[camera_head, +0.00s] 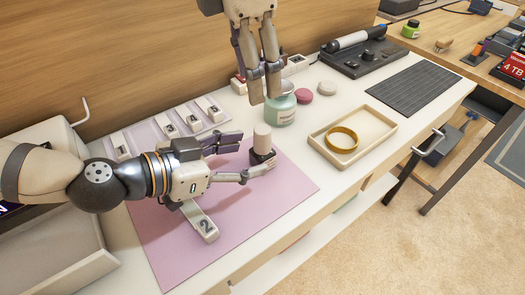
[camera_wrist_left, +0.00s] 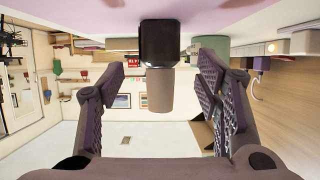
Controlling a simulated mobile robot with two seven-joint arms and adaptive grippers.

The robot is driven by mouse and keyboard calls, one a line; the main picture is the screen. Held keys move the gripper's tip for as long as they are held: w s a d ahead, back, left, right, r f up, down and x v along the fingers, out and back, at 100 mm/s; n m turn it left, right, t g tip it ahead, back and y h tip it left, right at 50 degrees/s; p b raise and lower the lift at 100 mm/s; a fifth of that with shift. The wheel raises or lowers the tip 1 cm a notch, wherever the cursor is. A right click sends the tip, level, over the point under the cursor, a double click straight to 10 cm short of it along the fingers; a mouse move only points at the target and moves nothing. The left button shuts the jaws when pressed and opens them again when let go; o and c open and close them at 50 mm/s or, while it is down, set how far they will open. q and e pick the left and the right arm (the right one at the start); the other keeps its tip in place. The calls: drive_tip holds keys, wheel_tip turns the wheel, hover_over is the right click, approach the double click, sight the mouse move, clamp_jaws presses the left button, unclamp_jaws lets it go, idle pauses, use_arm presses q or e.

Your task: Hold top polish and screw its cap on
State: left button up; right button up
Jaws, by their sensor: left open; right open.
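The polish is a small bottle with a dark body (camera_head: 262,158) and a beige cap (camera_head: 262,137) on top, upright on the pink mat (camera_head: 285,195). My left gripper (camera_head: 257,150) is open and low over the mat, with its fingers on either side of the bottle. In the left wrist view, upside down, the dark body (camera_wrist_left: 160,42) and cap (camera_wrist_left: 160,90) are between the open fingers (camera_wrist_left: 160,72), with gaps at both sides. My right gripper (camera_head: 263,97) is open and empty, pointing down above and behind the bottle. Whether the cap is tightened cannot be told.
A green jar (camera_head: 281,112) stands close behind the bottle, near the right fingers. Pink (camera_head: 304,96) and beige (camera_head: 327,88) discs lie beside it. A tray (camera_head: 375,146) with a yellow ring is at right. A tag marked 2 (camera_head: 203,226) lies under the left gripper.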

sight(254, 154)
use_arm(q)
drive_tip(key=x, duration=0.5)
drive_tip(key=shift+w, duration=0.1)
clamp_jaws()
